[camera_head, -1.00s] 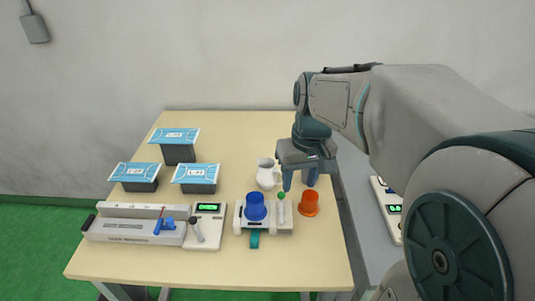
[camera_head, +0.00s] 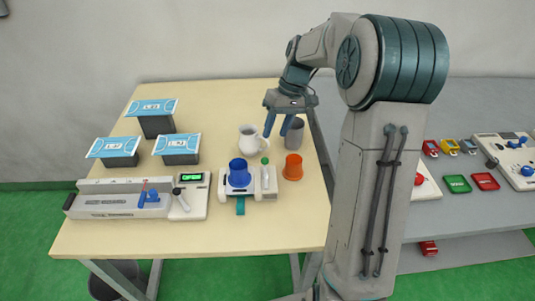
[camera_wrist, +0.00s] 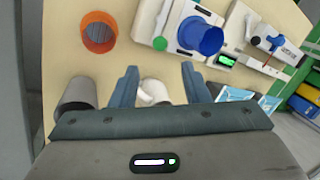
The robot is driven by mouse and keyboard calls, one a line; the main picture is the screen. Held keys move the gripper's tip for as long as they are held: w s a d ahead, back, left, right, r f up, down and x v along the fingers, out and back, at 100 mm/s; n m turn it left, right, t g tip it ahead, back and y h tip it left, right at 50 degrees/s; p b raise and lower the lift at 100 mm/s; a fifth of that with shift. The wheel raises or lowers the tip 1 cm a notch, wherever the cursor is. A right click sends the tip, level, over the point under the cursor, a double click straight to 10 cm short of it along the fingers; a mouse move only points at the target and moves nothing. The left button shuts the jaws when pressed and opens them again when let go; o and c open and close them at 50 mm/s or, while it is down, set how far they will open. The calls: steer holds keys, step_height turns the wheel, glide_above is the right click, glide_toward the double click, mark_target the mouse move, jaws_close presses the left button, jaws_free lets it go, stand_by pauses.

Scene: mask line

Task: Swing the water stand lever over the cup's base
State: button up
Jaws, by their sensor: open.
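The water stand (camera_head: 258,191) is a white device near the table's front edge. An upside-down-looking blue cup (camera_head: 239,173) stands on it. The lever (camera_head: 265,174), with a green knob on top, is upright at the cup's right, beside it rather than over its base. In the wrist view the blue cup (camera_wrist: 205,38) and the stand (camera_wrist: 172,50) lie beyond my fingers. My gripper (camera_head: 276,128) is open and empty, above the table behind the stand. In the wrist view its fingers (camera_wrist: 158,70) are wide apart, with part of the white jug showing between them.
A white jug (camera_head: 249,138) and a grey cup (camera_head: 295,134) are close to my gripper. An orange cup (camera_head: 293,167) stands right of the stand. A device with a display (camera_head: 191,178) is to its left. Mask boxes (camera_head: 178,145) stand further back left.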

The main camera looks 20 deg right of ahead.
mark_target(266, 158)
steer(key=x, duration=0.9)
steer(key=shift+f, duration=0.1)
jaws_close()
